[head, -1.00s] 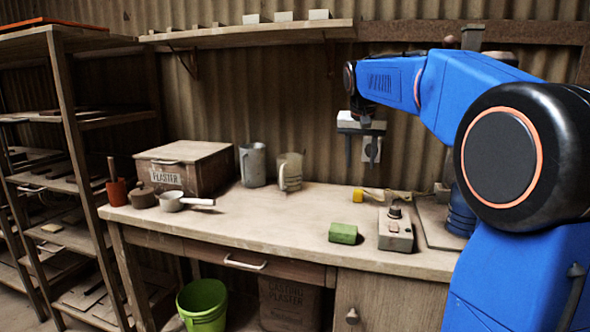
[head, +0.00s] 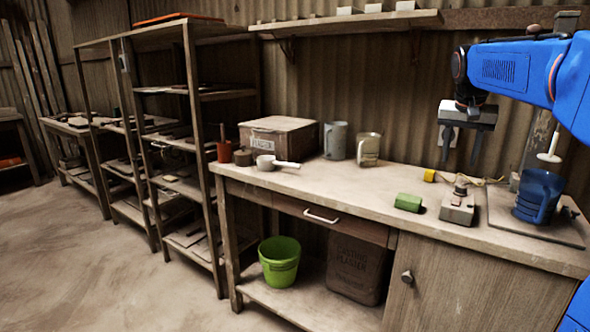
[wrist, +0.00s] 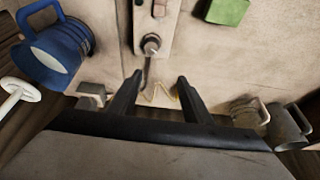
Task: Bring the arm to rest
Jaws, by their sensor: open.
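My gripper (head: 461,142) hangs in the air above the right part of the workbench (head: 390,182), with its fingers pointing down. In the wrist view its two dark fingers (wrist: 158,88) stand apart with nothing between them. My blue arm reaches in from the right side of the head view and is bent above the bench.
Below my gripper are a grey control box (head: 457,208), a green block (head: 408,202) and a yellow block (head: 430,175). A blue jug (head: 538,196) stands at the right. Metal mugs (head: 368,149) and a plaster box (head: 278,138) stand further left. A shelf (head: 345,22) runs above.

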